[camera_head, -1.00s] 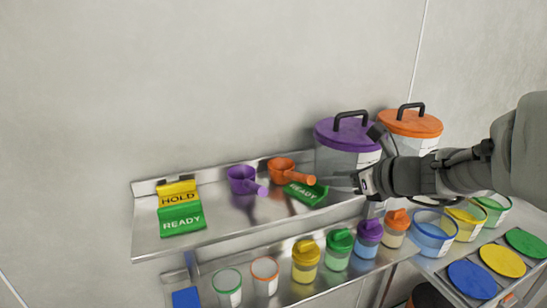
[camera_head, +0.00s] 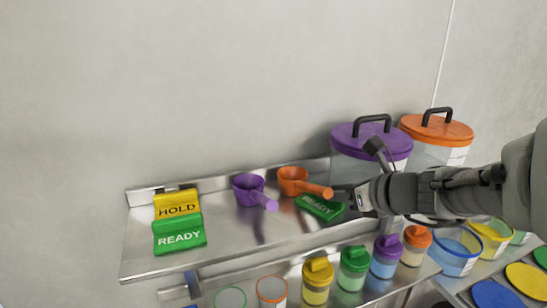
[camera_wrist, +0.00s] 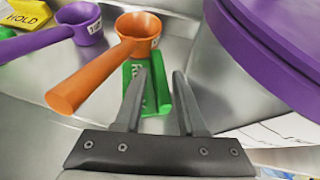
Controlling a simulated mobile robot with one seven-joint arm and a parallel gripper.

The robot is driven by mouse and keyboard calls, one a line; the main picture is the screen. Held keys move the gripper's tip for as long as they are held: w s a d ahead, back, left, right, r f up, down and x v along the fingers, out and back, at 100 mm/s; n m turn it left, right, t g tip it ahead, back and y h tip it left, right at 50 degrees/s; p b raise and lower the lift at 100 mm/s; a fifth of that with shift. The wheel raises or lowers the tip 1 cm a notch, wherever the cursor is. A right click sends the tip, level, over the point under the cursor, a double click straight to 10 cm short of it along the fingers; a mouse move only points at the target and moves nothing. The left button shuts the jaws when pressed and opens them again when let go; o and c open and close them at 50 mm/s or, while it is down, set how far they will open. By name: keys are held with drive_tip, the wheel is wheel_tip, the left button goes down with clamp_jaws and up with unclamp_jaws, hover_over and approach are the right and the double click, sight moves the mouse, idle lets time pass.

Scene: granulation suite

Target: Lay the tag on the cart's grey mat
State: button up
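A green READY tag (camera_head: 319,207) lies on the upper metal shelf, just in front of the orange scoop's handle. In the wrist view the tag (camera_wrist: 152,98) shows beyond and between my fingers, partly covered by the left finger. My gripper (camera_head: 345,199) reaches in from the right to the tag's right end. In the wrist view my gripper (camera_wrist: 160,78) is open, with a clear gap between its fingers. I cannot tell whether a finger touches the tag. I cannot make out the cart's grey mat in either view.
The orange scoop (camera_head: 294,181) and purple scoop (camera_head: 248,190) stand near the tag. A yellow HOLD tag (camera_head: 177,206) and another green READY tag (camera_head: 180,236) are at the shelf's left. A purple-lidded drum (camera_head: 370,165) stands close behind my gripper. Several small jars line the lower shelf.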

drive_tip(key=shift+w+a+f, duration=0.1)
drive_tip(key=shift+w+f, duration=0.05)
drive_tip(key=shift+w, duration=0.1)
drive_tip(key=shift+s, duration=0.1)
clamp_jaws()
idle(0.3)
